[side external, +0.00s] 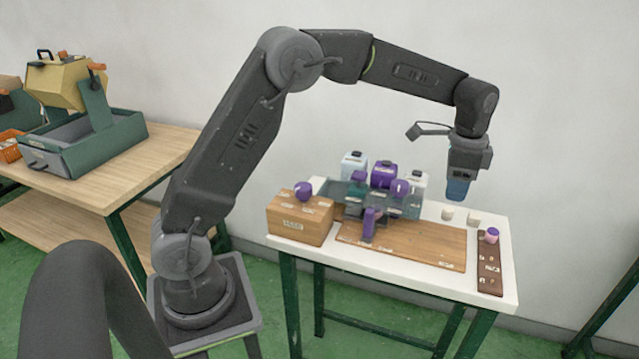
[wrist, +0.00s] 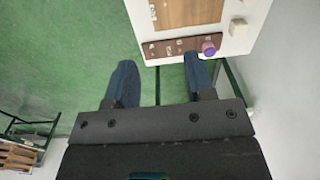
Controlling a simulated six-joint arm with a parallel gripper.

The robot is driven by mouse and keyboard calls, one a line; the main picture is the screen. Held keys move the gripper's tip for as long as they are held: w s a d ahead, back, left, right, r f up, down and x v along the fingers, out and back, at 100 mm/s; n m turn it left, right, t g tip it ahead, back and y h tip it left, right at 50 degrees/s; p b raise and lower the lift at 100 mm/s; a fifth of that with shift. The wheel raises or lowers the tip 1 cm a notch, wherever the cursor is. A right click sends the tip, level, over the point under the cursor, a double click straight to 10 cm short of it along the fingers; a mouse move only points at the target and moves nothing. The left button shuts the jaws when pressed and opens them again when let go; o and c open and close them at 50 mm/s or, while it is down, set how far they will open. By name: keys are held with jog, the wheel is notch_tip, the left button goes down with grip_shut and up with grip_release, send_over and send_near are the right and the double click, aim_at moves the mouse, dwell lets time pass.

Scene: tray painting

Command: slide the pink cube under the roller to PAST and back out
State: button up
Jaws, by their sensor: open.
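A small pink piece with a purple top (side external: 491,235) stands on a dark brown strip (side external: 489,262) at the table's right end. I cannot tell whether it is the pink cube. It also shows in the wrist view (wrist: 209,47), near the strip's right end. A machine with purple roller parts (side external: 384,175) stands at the table's back; PAST is not readable. My gripper (side external: 457,188) hangs above the table's back right, apart from everything. In the wrist view its blue fingers (wrist: 160,80) are spread wide with nothing between them.
A wooden board (side external: 420,243) lies bare in front of the machine. Two cream blocks (side external: 473,219) stand behind the strip. A cardboard box (side external: 299,220) with a purple ball-like thing on it is at the left. A second table (side external: 130,170) stands farther left.

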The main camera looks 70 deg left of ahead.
jog(key=s+r+n+t, duration=0.1)
jog(key=s+r+n, duration=0.1)
jog(key=s+r, duration=0.55)
jog(key=s+n+t, duration=0.4)
jog(key=s+n, duration=0.2)
jog(key=s, duration=1.5)
jog(key=shift+s+f, duration=0.15)
jog(key=shift+s, duration=0.15)
jog(key=shift+a, duration=0.1)
jog(key=n+g, duration=0.5)
jog(key=n, duration=0.5)
send_over(370, 211)
notch_tip(370, 211, down, 9)
notch_tip(370, 211, down, 13)
jog(key=shift+c, duration=0.3)
